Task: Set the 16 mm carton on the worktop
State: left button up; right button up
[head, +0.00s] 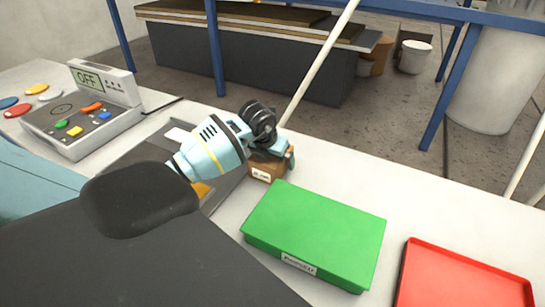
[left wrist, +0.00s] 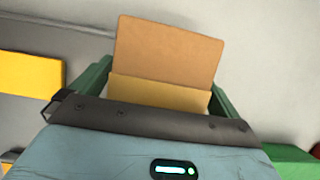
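A small brown carton (head: 260,172) with a white label is at the worktop (head: 340,180), just behind the green case. The label is too small to read. My left gripper (head: 277,158) reaches over it from the left, pointing down. In the left wrist view the carton (left wrist: 168,50) sits between the two green fingers, which appear to press on its sides. Whether its underside touches the worktop cannot be told. My right gripper is not in view.
A green case (head: 315,235) stands close in front of the carton, and a red tray (head: 465,280) lies further right. A grey control box with an OFF display (head: 90,80) is at the left. A yellow block (left wrist: 30,73) shows in the left wrist view. Worktop right of the carton is bare.

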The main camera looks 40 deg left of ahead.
pick_arm(q)
jog(key=shift+s+r, duration=0.1)
jog(key=shift+r, duration=0.5)
jog(key=v, duration=1.1)
jog(key=shift+s+p, duration=0.1)
jog(key=shift+p, duration=0.3)
jog(key=shift+b+x, duration=0.45)
jog(key=shift+x, duration=4.45)
jog(key=shift+f, duration=0.25)
